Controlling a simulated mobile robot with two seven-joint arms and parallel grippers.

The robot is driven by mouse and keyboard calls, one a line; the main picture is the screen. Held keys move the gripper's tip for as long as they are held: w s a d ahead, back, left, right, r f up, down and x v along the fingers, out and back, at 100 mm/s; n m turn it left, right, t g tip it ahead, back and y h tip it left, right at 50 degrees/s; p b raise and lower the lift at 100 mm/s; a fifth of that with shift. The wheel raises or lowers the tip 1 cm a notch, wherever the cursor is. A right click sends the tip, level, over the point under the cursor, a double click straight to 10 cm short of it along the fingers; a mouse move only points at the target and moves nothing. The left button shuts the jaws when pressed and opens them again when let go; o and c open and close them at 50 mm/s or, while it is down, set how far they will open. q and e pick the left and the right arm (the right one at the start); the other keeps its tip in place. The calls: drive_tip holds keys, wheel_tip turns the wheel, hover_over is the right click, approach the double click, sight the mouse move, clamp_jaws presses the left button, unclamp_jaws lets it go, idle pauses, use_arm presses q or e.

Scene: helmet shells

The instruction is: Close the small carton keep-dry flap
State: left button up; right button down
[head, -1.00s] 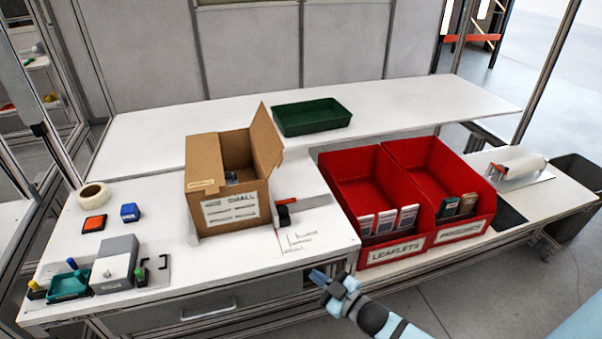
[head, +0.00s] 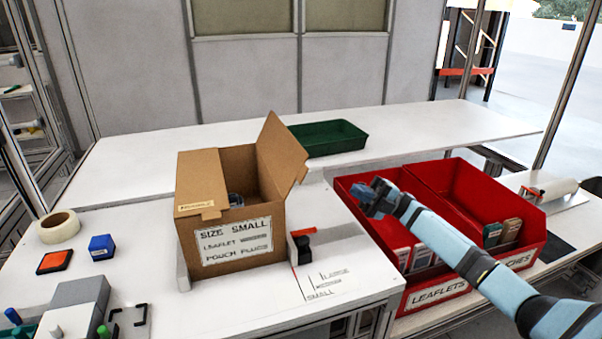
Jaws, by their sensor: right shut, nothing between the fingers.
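The small carton (head: 230,237) stands on the bench left of centre in the head view, with a label reading "SIZE SMALL" on its front. Its right flap (head: 281,155) stands up and leans outward. A flap at the left (head: 199,183) lies folded over the opening. Something bluish shows inside, mostly hidden. My right gripper (head: 372,198) is shut and empty, to the right of the carton, above the left part of the red leaflets bin. It is apart from the carton and its flap. My left gripper is not in view.
Two red bins (head: 437,291) stand right of the carton. A black and red stop (head: 302,245) sits close to the carton's right side. A green tray (head: 328,137) lies behind. Tape (head: 58,227), an orange pad (head: 55,262) and a blue block (head: 101,247) are at left.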

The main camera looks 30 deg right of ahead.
use_arm(q)
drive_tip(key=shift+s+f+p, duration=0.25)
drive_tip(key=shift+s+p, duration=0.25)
drive_tip(key=shift+p, duration=0.1)
use_arm(e)
approach(303, 173)
drive_tip(key=x, duration=0.7)
drive_tip(key=shift+w+a, duration=0.1)
drive_tip(key=shift+w, duration=0.25)
